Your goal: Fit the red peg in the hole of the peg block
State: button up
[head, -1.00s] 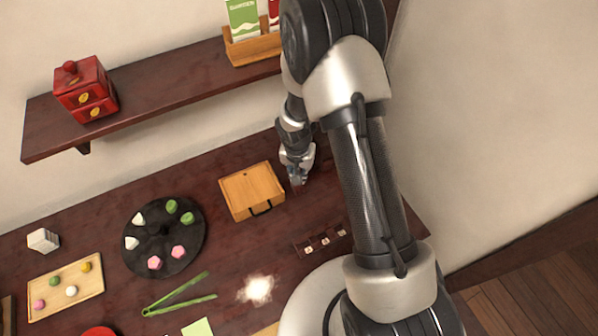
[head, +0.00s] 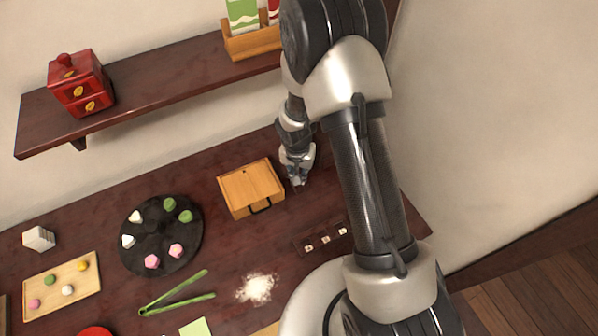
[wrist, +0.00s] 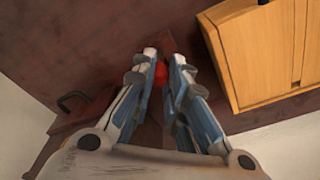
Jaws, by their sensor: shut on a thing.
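My gripper (wrist: 165,62) is shut on the red peg (wrist: 160,74), a small red piece between its fingertips in the wrist view. The fingers cover most of the peg. In the head view my gripper (head: 298,180) is low over the dark table, just right of the light wooden box. I cannot make out the peg block or its hole. A dark wooden shape with a black handle (wrist: 72,100) lies left of the fingers in the wrist view, and I cannot tell whether it is the block.
The light wooden box (head: 250,190) stands close to my gripper; it also shows in the wrist view (wrist: 262,50). A dark tray with small white pieces (head: 307,249) lies nearer. A black round plate (head: 160,240), green tongs (head: 178,292) and white powder (head: 257,288) are left.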

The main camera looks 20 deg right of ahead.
jog(key=shift+f, duration=0.2)
jog(key=o, duration=0.7)
jog(key=shift+o, duration=0.2)
jog(key=shift+r, duration=0.1)
notch_tip(320, 180, up, 12)
jog(key=s, duration=0.1)
jog(key=shift+s+a, duration=0.15)
jog(key=shift+a, duration=0.2)
jog(key=shift+s, duration=0.1)
